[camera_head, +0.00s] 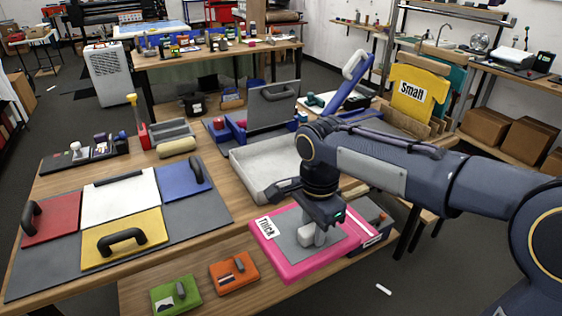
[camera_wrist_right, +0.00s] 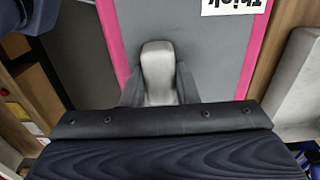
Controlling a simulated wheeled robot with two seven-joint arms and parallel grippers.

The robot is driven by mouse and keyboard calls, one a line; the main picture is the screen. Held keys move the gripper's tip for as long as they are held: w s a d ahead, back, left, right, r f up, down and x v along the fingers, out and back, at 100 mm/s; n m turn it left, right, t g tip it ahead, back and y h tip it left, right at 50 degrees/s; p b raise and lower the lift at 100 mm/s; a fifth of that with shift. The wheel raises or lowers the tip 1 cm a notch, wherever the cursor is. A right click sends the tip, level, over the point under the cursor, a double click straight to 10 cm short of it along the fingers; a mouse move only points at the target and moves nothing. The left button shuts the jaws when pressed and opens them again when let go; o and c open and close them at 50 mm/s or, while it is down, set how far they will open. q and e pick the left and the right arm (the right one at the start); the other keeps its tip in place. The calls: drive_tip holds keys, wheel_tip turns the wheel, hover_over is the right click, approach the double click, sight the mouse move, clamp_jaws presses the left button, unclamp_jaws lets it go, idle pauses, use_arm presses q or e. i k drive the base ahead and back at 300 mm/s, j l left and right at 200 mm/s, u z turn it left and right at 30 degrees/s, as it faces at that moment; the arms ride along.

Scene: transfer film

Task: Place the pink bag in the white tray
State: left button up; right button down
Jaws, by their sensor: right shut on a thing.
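The pink bag (camera_head: 285,262) is a flat slab with a pink rim, a grey face, a white "Thick" label and a light grey handle. It is at the front right of the bench. My right gripper (camera_head: 316,226) is above it, shut on the handle. In the right wrist view, the gripper's dark fingers (camera_wrist_right: 158,92) flank the handle, with the pink-edged bag (camera_wrist_right: 205,62) behind. Whether the bag is lifted or resting is unclear. The white tray (camera_head: 248,166) lies just behind the bag, partly hidden by my right arm. My left gripper is out of view.
Red, white, yellow and blue handled panels (camera_head: 122,222) lie on a grey mat at left. Green (camera_head: 176,294) and orange (camera_head: 233,271) pieces lie on the lower front shelf. A grey upright panel with blue parts (camera_head: 272,106) stands behind the tray. A beige roll (camera_head: 176,147) lies left of it.

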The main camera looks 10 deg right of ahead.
sight(288, 174)
drive_tip(key=i, duration=1.15)
